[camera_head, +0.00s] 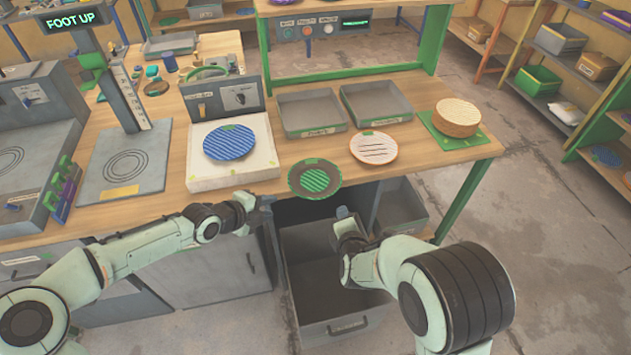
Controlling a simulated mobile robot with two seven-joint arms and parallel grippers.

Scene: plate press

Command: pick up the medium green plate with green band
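The green plate (315,178) lies at the front edge of the wooden table, in the middle of the view. It has a dark green rim, lighter green stripes and a small green mark at its far side. My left gripper (263,200) is left of the plate and a little nearer to me, apart from it, by the table's front edge. My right gripper (343,213) is below and right of the plate, in front of the table and over the open drawer. Both grippers are small in view, and their finger gaps cannot be made out. The plate appears unheld.
A blue striped plate (229,142) lies on a white block (268,166). A white plate with an orange rim (373,148) lies to the right. A round tan stack (456,117) sits on a green mat (478,143). Grey trays (312,111) stand behind. An open drawer (335,325) lies below.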

